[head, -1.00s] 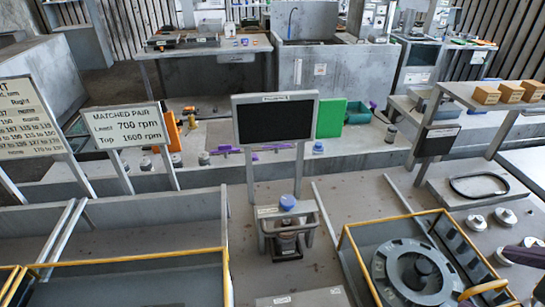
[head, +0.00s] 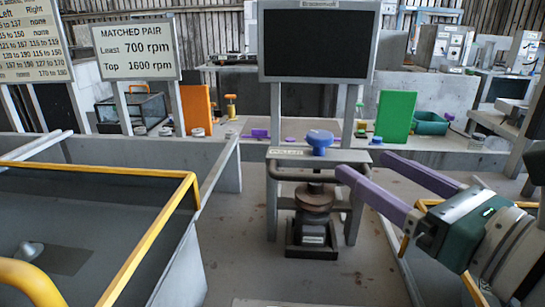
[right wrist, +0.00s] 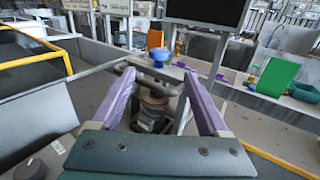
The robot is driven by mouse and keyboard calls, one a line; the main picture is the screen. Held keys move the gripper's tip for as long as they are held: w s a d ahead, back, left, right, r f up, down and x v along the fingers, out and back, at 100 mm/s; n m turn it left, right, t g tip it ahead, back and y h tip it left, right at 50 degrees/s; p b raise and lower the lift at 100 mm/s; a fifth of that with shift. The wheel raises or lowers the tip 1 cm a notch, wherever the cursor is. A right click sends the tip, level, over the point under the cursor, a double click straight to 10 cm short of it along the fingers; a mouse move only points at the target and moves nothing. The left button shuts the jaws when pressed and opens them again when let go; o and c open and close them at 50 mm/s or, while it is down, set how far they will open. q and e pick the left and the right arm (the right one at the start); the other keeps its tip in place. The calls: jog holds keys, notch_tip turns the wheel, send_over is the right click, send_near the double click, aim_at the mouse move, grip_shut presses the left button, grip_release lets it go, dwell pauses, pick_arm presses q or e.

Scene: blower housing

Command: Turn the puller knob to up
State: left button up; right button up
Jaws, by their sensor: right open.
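The puller is a grey stand with a small labelled top plate (head: 290,153), and a blue knob (head: 320,141) sits upright on that plate. Below the plate is a round brownish part (head: 314,197) over a dark base. My right gripper (head: 366,167) comes in from the right with its two purple fingers apart and empty. Its fingertips are just right of the stand, a little lower than the knob. In the right wrist view the knob (right wrist: 159,56) shows beyond the fingertips (right wrist: 159,77), between them and not touched. My left gripper is not in view.
A black screen (head: 318,44) stands on posts behind the knob. A yellow-edged bin (head: 150,250) fills the left front. A rpm sign (head: 134,51), an orange panel (head: 196,108) and a green panel (head: 395,116) stand at the back. The floor around the stand is mostly clear.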

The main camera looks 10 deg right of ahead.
aim_at(328, 142)
jog(key=x, duration=0.9)
jog(key=shift+w+a+r+p, duration=0.1)
jog(key=shift+w+a+p, duration=0.05)
jog(key=shift+w+p, duration=0.2)
grip_shut()
